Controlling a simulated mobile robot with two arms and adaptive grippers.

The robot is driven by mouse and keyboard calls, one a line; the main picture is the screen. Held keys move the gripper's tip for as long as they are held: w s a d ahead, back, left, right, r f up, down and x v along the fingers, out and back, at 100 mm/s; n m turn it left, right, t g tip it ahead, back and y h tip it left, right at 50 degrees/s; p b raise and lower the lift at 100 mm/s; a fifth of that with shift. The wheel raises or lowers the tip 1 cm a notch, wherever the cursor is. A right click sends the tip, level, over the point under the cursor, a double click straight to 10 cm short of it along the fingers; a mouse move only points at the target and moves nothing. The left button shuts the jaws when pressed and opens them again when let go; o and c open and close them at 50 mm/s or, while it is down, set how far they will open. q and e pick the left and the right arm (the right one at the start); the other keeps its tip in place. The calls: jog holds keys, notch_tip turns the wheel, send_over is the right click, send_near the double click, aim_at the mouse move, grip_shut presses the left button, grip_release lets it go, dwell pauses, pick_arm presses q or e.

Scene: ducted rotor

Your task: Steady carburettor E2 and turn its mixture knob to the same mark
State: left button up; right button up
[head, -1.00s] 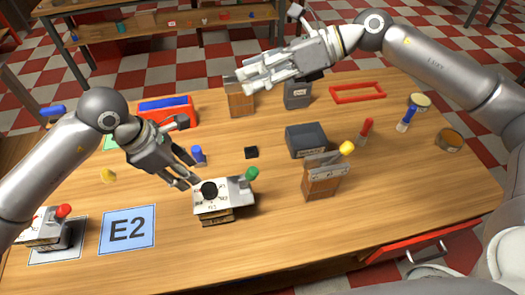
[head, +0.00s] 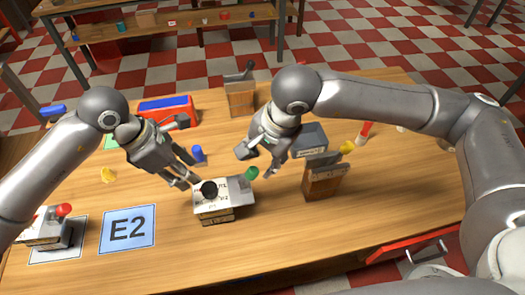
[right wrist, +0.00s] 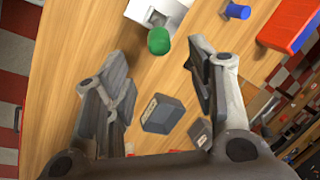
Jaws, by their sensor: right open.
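A white-topped carburettor (head: 218,211) with a round black knob (head: 209,188) and a green knob (head: 251,173) stands just right of the blue E2 card (head: 128,230). My left gripper (head: 189,169) has its fingers apart at the carburettor's far left corner; contact is unclear. My right gripper (head: 258,163) is open and empty, close to the green knob. In the right wrist view the green knob (right wrist: 159,40) lies ahead of the spread fingers, with part of the white carburettor (right wrist: 148,12) behind it. The marks are too small to read.
Another carburettor (head: 43,228) with a red knob stands at the far left. A wooden block with a metal plate (head: 322,180) stands close on the right, and a dark grey box (head: 310,138) behind it. A blue peg (head: 198,154) stands behind the carburettor. The front table is clear.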

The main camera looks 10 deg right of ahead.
aim_at(254, 170)
jog(key=x, duration=0.9)
jog(key=shift+f, duration=0.2)
grip_shut()
dwell(0.8)
